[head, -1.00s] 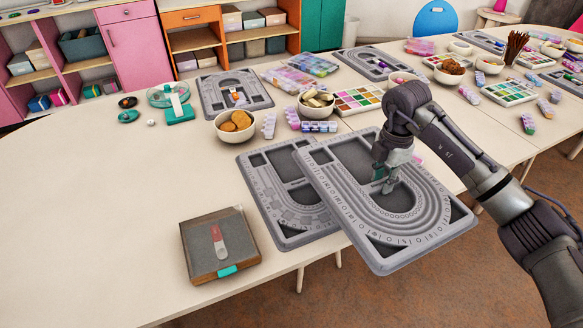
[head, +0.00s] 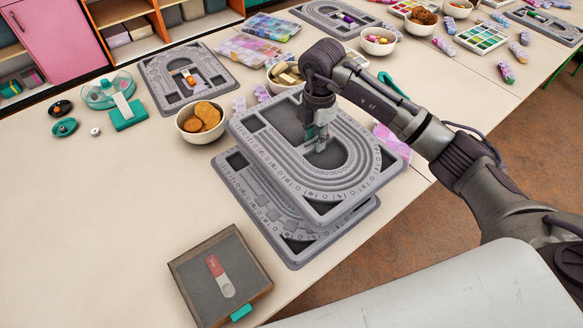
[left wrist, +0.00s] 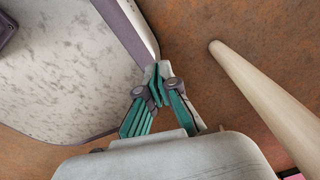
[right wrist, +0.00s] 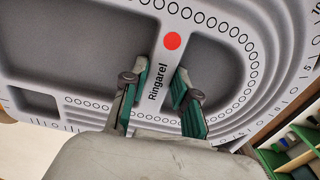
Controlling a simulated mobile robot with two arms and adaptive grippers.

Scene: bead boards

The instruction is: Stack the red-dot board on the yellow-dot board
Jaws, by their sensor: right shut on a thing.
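The red-dot board (head: 262,152) is a grey bead board with a U-shaped track. My right gripper (head: 318,140) is shut on its middle bar. The red dot (right wrist: 172,41) shows in the right wrist view beside the word on that bar, between the fingers. A second grey board (head: 248,196) lies on the table under the held board, sticking out at the left and front. Its dot is hidden, so I cannot see its colour. Whether the two boards touch is unclear. My left gripper (left wrist: 158,80) is shut and empty, away from the boards.
A shallow tray (head: 188,287) with a red-and-white piece is at the front. A bowl of biscuits (head: 199,122) stands close to the boards' left. Another bead board (head: 165,92) lies behind it. The table's edge runs along the right.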

